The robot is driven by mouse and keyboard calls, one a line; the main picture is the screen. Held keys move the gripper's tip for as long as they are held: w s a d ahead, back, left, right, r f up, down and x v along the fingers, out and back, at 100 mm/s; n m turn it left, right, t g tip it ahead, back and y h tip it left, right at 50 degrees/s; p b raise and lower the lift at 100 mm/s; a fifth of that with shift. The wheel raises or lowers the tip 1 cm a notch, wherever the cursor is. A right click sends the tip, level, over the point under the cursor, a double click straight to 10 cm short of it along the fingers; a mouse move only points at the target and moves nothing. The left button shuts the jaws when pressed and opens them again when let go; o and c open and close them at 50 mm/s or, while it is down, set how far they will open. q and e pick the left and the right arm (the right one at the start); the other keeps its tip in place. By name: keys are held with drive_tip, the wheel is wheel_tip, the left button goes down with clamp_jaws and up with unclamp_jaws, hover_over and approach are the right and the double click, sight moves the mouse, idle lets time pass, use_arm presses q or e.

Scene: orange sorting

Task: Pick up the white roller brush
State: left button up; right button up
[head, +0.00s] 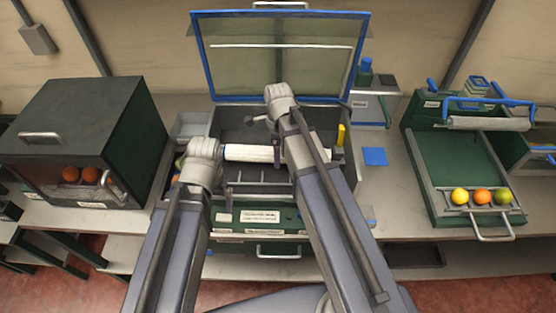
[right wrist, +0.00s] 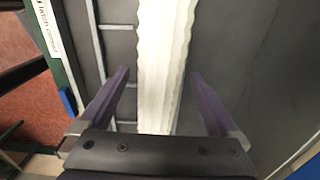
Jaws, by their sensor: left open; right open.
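The white roller brush (head: 250,153) lies across the open green toolbox (head: 232,122); my right arm hides part of it. In the right wrist view its white ribbed sleeve (right wrist: 163,50) runs lengthwise between the purple fingers of my right gripper (right wrist: 158,76). That gripper is open, one finger on each side, with no clear contact visible. In the head view my right wrist is above the toolbox, behind the roller. My left gripper (head: 203,158) is open at the roller's left end; its fingertips are mostly hidden.
The raised blue-framed lid (head: 280,20) stands behind the toolbox. A dark green box (head: 70,110) with oranges is at left. A green sorting tray (head: 450,160) with three fruits and another roller (head: 488,124) is at right. A blue square (head: 375,156) lies on the table.

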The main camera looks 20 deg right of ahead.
use_arm(q)
drive_tip(key=shift+f, duration=0.6)
use_arm(e)
drive_tip(key=shift+f, duration=0.65)
use_arm(q)
drive_tip(key=shift+r, duration=0.1)
use_arm(e)
drive_tip(key=shift+r, duration=0.1)
drive_tip(key=c, duration=1.5)
use_arm(q)
drive_tip(key=shift+r, duration=0.1)
use_arm(e)
drive_tip(key=shift+r, duration=0.15)
use_arm(q)
wheel_tip(320, 180, up, 10)
drive_tip(key=p, duration=1)
use_arm(e)
wheel_tip(320, 180, up, 10)
drive_tip(key=shift+f, duration=0.1)
